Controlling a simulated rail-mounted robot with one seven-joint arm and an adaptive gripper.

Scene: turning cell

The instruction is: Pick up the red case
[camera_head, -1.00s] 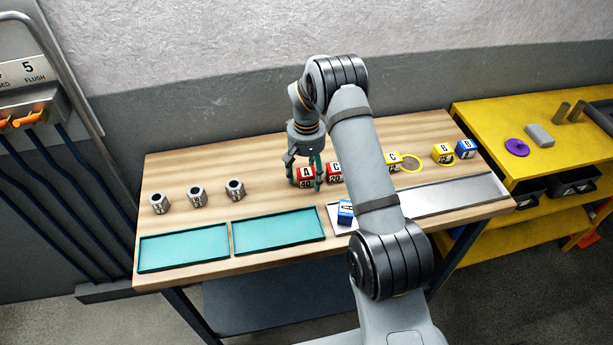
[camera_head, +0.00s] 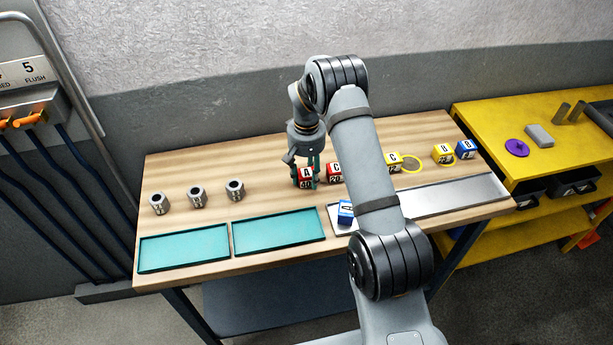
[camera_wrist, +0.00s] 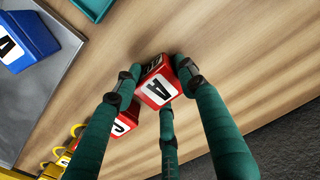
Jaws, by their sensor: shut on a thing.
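A red case (camera_head: 306,178) with a white label marked A stands on the wooden bench, near the middle. My gripper (camera_head: 305,172) is above it with its green fingers around it. In the wrist view the red case (camera_wrist: 158,84) sits between the fingertips of my gripper (camera_wrist: 160,78), which is shut on it. Whether the case touches the bench is hard to tell. A second red case (camera_head: 335,173), marked C, stands just to the right; it also shows in the wrist view (camera_wrist: 124,121), close to one finger.
Blue, yellow and other labelled cases stand to the right, partly behind my arm. A blue case (camera_head: 345,212) sits on the grey tray (camera_head: 455,195). Two teal trays (camera_head: 185,247) lie at front left. Several metal cylinders (camera_head: 196,196) stand behind them. Bench between cylinders and case is clear.

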